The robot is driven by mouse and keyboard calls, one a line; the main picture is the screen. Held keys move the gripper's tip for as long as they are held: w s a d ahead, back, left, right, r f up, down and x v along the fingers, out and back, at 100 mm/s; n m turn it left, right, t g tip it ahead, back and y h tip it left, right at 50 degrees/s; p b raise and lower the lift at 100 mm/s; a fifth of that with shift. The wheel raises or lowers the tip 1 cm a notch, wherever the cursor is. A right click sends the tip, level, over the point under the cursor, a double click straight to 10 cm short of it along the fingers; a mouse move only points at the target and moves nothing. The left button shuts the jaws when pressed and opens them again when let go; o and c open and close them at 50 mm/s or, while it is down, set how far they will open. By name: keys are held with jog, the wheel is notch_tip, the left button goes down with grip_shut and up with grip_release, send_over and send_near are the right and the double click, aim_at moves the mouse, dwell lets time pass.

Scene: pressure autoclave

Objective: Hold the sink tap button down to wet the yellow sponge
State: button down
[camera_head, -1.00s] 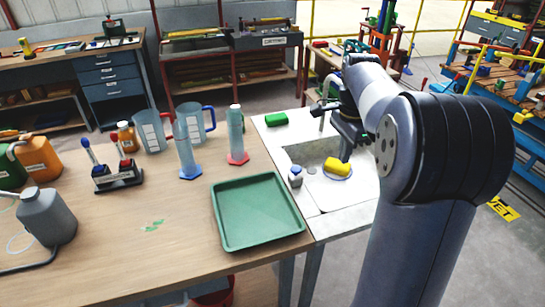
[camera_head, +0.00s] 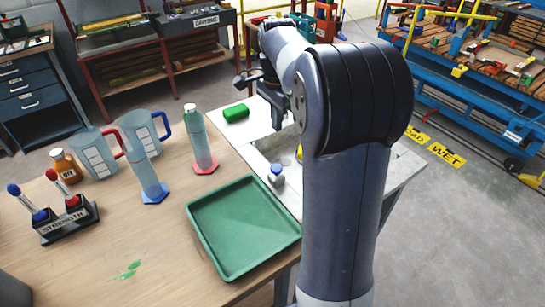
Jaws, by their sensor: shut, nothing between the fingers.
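The sink (camera_head: 258,158) is set in a pale counter at the right end of the wooden table. The yellow sponge (camera_head: 299,153) shows only as a thin sliver in the sink; my arm hides the rest. A small grey piece with a blue top (camera_head: 276,174) stands at the sink's near left edge; I cannot tell whether it is the tap button. The tap is not clearly visible behind my arm. My gripper (camera_head: 278,121) points down above the back of the sink, shut and empty, partly covered by my arm. I cannot tell whether it touches anything.
A green tray (camera_head: 233,268) lies left of the sink at the table's edge. A green block (camera_head: 236,113) lies on the counter behind the sink. Open floor lies to the right.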

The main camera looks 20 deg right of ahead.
aim_at(276, 169)
jog(key=shift+f, duration=0.1)
dwell(0.4)
notch_tip(276, 169, down, 14)
jog(key=shift+r+p, duration=0.1)
jog(key=shift+p, duration=0.35)
notch_tip(276, 169, down, 2)
jog(key=shift+f+b, duration=0.1)
jog(key=shift+b, duration=0.6)
jog(key=shift+s+f, duration=0.25)
jog(key=shift+f, duration=0.05)
dwell(0.8)
jog(key=shift+r, duration=0.4)
notch_tip(276, 169, up, 14)
jog(key=p, duration=0.2)
jog(key=shift+w, duration=0.25)
